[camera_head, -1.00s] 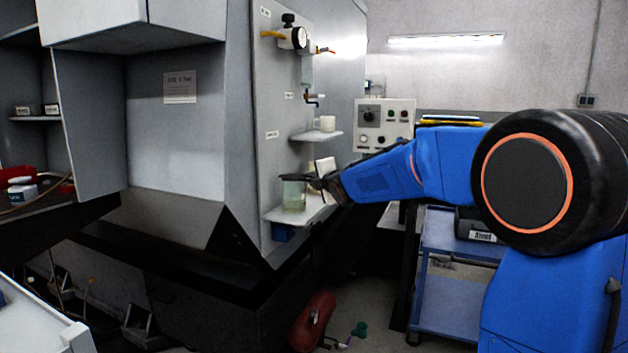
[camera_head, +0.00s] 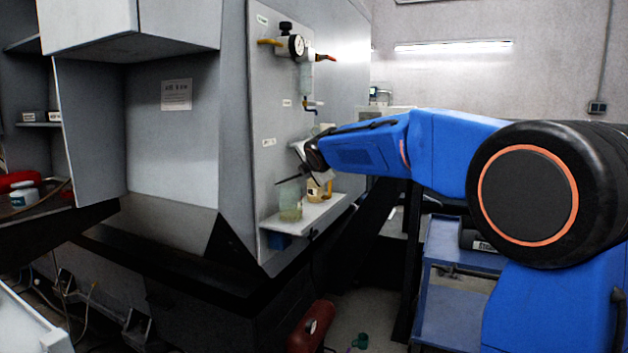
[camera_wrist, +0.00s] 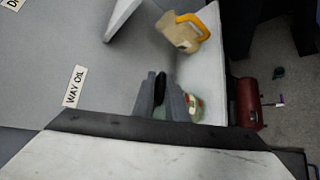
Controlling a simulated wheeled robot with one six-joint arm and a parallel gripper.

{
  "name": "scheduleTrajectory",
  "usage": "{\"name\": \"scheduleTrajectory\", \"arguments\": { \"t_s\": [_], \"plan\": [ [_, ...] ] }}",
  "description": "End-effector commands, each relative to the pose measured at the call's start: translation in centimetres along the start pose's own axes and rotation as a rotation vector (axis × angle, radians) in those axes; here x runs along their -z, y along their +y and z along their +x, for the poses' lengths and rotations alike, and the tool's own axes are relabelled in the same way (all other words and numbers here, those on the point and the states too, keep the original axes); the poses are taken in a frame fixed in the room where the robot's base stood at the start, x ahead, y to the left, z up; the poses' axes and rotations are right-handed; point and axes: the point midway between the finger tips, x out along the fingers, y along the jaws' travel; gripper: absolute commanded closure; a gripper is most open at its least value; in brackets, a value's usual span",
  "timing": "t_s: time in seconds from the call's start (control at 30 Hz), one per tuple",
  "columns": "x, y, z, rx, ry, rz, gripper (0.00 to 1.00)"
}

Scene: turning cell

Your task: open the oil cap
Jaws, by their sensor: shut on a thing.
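The oil reservoir (camera_head: 290,208) is a pale green, see-through pot on the lower wall shelf. It also shows partly in the wrist view (camera_wrist: 196,106), behind a finger. Its top looks uncovered. My gripper (camera_wrist: 162,97) is shut on the dark oil cap (camera_wrist: 160,88), which shows as a thin black disc between the fingers. In the head view the cap (camera_head: 289,180) is a thin, tilted dark line just above the pot, apart from it. My gripper in that view (camera_head: 298,177) is small and its fingers are hard to make out.
A jug with a yellow handle (camera_wrist: 180,32) stands on the same shelf (camera_head: 318,217), close to the pot. A "WAY OIL" label (camera_wrist: 75,86) is on the grey panel. A red container (camera_head: 310,325) is on the floor.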

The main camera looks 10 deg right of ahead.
Motion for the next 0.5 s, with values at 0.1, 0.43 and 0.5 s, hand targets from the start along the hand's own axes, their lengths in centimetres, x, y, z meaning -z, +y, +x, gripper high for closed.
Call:
{"name": "scheduleTrajectory", "arguments": {
  "t_s": [0.1,0.43,0.5],
  "plan": [
    [0.2,1.0,0.2,0.066,0.007,-0.064,1.00],
    [0.2,4.5,0.3,0.272,0.011,-0.273,1.00],
    [0.4,5.3,0.5,0.318,0.012,-0.320,1.00]
  ]
}}
